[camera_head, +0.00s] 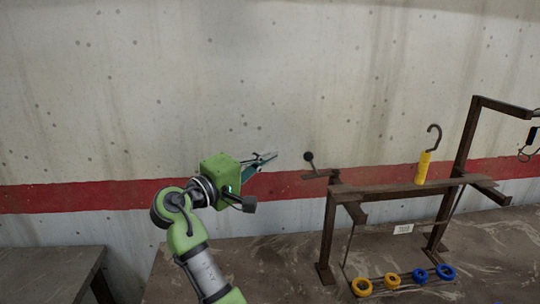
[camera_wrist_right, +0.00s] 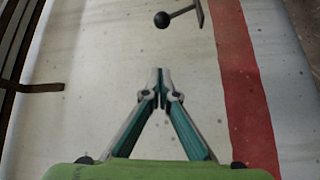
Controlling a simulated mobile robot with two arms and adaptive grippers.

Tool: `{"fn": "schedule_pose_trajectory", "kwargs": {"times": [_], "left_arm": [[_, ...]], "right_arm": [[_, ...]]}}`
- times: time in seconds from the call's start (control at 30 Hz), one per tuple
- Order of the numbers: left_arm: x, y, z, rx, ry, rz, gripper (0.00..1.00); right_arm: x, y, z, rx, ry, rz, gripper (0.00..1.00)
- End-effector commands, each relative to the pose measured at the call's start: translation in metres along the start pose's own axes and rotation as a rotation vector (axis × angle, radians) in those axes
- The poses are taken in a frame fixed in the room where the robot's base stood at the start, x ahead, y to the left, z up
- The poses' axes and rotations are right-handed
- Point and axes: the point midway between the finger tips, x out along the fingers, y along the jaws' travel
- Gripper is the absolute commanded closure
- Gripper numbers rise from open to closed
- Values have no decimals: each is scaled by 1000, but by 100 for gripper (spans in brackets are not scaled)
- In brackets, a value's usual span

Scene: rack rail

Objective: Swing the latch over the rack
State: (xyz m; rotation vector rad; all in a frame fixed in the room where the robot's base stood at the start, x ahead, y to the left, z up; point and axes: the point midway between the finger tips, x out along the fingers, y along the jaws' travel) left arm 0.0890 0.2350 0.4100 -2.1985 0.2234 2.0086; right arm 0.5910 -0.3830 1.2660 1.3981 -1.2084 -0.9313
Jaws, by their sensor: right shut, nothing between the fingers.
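The latch (camera_head: 309,158) is a short dark arm with a black ball knob at the left end of the rack. The rack (camera_head: 385,190) is a brown metal frame with a horizontal rail on legs. The latch knob also shows in the right wrist view (camera_wrist_right: 162,19), beyond the fingertips. My right gripper (camera_head: 275,156) is shut and empty, to the left of the knob and apart from it. Its closed fingertips show in the right wrist view (camera_wrist_right: 158,72). My left gripper is not in view.
A yellow-handled hook (camera_head: 424,168) stands at the rail. Blue and yellow rings (camera_head: 392,281) sit low on the rack. A taller post (camera_head: 467,135) rises at the right with another hanging item (camera_head: 532,137). A brown table (camera_head: 50,270) stands at left.

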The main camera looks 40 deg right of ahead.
Motion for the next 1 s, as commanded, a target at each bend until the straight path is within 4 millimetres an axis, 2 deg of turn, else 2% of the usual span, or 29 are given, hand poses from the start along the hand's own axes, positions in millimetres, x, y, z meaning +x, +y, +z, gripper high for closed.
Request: {"fn": "schedule_pose_trajectory", "kwargs": {"times": [0.1,0.33,0.4,0.6,1.0], "left_arm": [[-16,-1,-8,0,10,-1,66],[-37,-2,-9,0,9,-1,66],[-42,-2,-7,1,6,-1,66],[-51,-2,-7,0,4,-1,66],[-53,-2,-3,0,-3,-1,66]], "right_arm": [[28,6,0,-2,-4,3,100],[78,6,0,-2,-3,3,100],[70,3,11,-1,1,0,100],[62,2,31,0,0,1,100],[60,0,38,1,0,1,100]]}}
